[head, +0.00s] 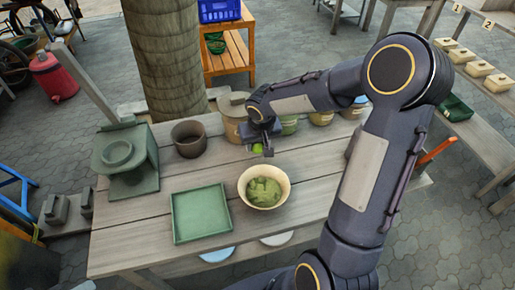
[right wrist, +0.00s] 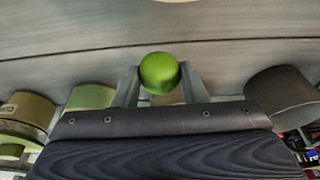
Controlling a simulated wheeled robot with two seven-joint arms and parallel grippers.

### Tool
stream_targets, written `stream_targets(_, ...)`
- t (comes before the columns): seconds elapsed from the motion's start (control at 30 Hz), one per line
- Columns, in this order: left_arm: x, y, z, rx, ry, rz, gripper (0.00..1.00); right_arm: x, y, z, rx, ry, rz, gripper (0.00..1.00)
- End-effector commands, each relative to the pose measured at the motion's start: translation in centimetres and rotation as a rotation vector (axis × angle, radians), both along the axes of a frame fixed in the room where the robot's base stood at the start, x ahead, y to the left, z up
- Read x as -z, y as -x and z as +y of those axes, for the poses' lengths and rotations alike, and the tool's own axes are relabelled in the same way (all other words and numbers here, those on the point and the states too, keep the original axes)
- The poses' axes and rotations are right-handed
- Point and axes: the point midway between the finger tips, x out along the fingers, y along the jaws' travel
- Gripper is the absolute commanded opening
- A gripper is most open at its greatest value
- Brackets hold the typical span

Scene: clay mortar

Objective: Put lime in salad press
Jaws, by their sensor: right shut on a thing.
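The green lime (right wrist: 159,73) is between the fingers of my right gripper (right wrist: 158,85), which is shut on it. In the head view the lime (head: 257,148) shows at the tip of my right gripper (head: 262,150), above the back half of the table. A cream bowl (head: 243,190) with green contents (head: 264,191) stands on the table in front of the gripper. A green press-like stand (head: 125,160) with a round top and a long lever (head: 82,84) is at the table's left end. My left gripper is not in view.
A brown clay pot (head: 188,139) stands between the green stand and my right gripper. A green square tray (head: 201,213) lies at the front of the wooden table (head: 130,235). Several pots and tubs (head: 321,117) line the back edge by a tree trunk (head: 166,60).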

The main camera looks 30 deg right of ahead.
Motion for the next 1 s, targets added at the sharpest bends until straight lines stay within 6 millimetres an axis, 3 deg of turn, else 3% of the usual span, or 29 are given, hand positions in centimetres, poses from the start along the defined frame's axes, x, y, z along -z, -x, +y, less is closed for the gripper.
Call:
stream_targets(0.13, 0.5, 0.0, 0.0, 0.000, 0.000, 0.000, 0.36, 2.3, 0.1, 0.0, -0.001, -0.001, 0.004, 0.12)
stream_targets(0.53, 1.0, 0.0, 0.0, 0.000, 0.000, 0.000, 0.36, 2.9, 0.1, 0.0, 0.000, 0.000, 0.001, 0.12)
stream_targets(0.57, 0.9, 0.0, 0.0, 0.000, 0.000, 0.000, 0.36, 2.8, 0.1, 0.0, 0.000, 0.000, 0.001, 0.40)
stream_targets(0.7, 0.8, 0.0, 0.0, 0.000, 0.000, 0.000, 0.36, 2.7, 0.1, 0.0, 0.000, 0.000, 0.002, 0.58)
stream_targets(1.0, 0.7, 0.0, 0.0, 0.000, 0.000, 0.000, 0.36, 2.6, 0.1, 0.1, 0.000, 0.000, 0.002, 0.60)
